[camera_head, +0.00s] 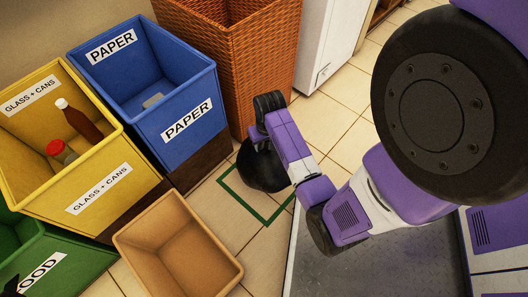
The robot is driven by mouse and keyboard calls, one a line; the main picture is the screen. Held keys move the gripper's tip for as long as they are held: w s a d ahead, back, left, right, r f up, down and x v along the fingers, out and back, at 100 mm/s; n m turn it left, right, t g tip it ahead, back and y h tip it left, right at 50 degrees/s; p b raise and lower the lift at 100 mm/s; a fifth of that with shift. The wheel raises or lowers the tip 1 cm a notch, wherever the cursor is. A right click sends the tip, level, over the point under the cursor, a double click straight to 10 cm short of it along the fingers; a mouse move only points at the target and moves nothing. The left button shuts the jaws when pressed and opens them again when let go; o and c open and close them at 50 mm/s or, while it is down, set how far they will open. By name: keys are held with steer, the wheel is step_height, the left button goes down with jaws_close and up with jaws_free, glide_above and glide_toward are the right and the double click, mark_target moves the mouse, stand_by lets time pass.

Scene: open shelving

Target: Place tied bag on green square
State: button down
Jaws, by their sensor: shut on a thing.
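A black tied bag (261,170) is low over the floor, inside or just above the far part of the green square (232,194). The square is a green outline on the tiles. My gripper (259,138) reaches down onto the top of the bag and is shut on it. My arm hides the bag's right side and part of the square's right edge. I cannot tell whether the bag touches the floor.
A wicker basket (232,50) stands right behind the square. A blue paper bin (165,120), a yellow glass and cans bin (60,190) and a green food bin (75,268) line the left. An empty tan box (165,250) sits at the front. Tiles right of the basket are clear.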

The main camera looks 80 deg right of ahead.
mark_target(264, 159)
steer(key=shift+d+f+b, duration=0.1)
steer(key=shift+f+b, duration=1)
steer(key=shift+f, duration=1)
steer(key=c, duration=0.9)
jaws_free()
steer(key=shift+f, duration=0.2)
